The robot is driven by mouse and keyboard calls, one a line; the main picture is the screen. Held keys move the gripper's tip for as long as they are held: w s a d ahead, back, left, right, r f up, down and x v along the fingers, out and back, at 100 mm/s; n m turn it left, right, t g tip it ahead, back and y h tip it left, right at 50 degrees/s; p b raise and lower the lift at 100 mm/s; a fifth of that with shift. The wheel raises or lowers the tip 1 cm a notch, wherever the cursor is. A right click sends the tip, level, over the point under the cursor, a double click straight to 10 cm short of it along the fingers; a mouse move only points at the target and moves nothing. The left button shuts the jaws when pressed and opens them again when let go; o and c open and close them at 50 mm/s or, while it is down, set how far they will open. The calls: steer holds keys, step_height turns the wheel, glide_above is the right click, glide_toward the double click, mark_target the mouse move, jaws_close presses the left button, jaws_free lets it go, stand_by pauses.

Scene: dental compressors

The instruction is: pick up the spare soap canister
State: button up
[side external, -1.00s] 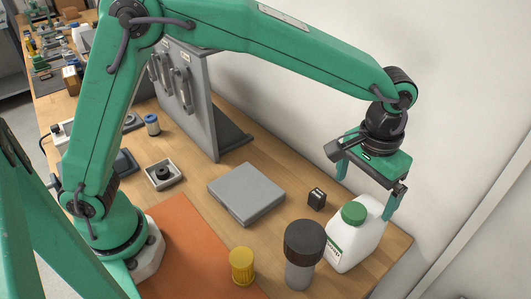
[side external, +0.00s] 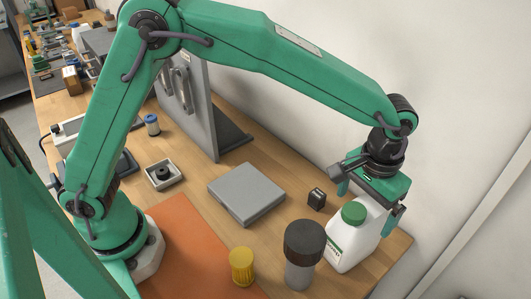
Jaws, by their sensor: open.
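The white canister with a green cap (side external: 352,238) stands upright near the right end of the wooden bench, with a label on its left face. It looks like the soap canister. My gripper (side external: 370,205) is open and lowered over it, with one finger at its back left and the other at its right side. The finger tips are partly hidden by the canister. I cannot tell whether the fingers touch it.
A dark-capped grey cylinder (side external: 302,258) stands just left of the canister, with a small black block (side external: 316,199) behind. A flat grey box (side external: 246,194), a yellow ribbed cap (side external: 242,266) and an orange mat (side external: 185,240) lie further left. The wall (side external: 470,130) is close on the right.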

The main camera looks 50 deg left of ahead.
step_height(320, 180, down, 5)
steer(key=shift+s+r, duration=0.1)
stand_by(0.3)
stand_by(0.4)
steer(key=c, duration=1.7)
steer(key=shift+r, duration=0.1)
steer(key=shift+c, duration=0.8)
steer(key=shift+r, duration=5)
